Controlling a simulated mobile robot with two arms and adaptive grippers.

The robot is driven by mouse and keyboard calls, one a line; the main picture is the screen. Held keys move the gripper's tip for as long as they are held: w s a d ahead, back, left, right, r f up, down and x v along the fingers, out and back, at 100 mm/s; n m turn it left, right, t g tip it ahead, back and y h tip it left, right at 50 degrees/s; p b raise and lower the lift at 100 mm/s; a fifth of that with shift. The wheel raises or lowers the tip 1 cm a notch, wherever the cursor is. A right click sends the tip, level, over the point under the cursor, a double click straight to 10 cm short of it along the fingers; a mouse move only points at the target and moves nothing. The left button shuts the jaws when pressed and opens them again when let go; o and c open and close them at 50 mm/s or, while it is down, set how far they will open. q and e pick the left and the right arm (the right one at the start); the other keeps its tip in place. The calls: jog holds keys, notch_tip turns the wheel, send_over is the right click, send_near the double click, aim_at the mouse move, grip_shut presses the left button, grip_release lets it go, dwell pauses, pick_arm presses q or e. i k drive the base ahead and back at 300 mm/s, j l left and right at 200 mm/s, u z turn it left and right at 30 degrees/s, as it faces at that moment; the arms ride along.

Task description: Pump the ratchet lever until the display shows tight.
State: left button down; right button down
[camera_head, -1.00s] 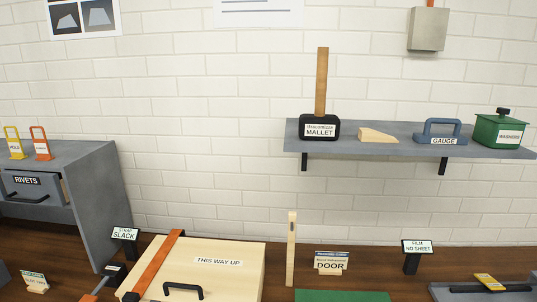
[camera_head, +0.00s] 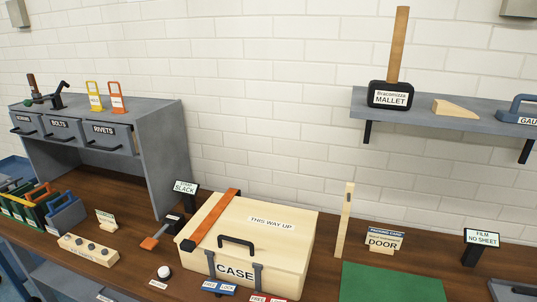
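The small display (camera_head: 185,187) stands on a dark post behind the case and its lower word reads SLACK. The ratchet lever (camera_head: 152,242) has an orange end and a dark arm, and lies low at the left side of the case. An orange strap (camera_head: 213,219) runs over the left part of the cream case (camera_head: 265,243), which is marked THIS WAY UP and CASE and is closed. Neither of my grippers is in view.
A grey drawer cabinet (camera_head: 163,150) stands at the left. A wooden block with several dark knobs (camera_head: 90,249) and a white round button (camera_head: 164,272) lie in front. A green mat (camera_head: 390,285) is at the right. A shelf (camera_head: 455,124) with a mallet (camera_head: 391,93) hangs above.

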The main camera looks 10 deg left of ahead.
aim_at(149, 243)
jog(key=u, duration=1.3)
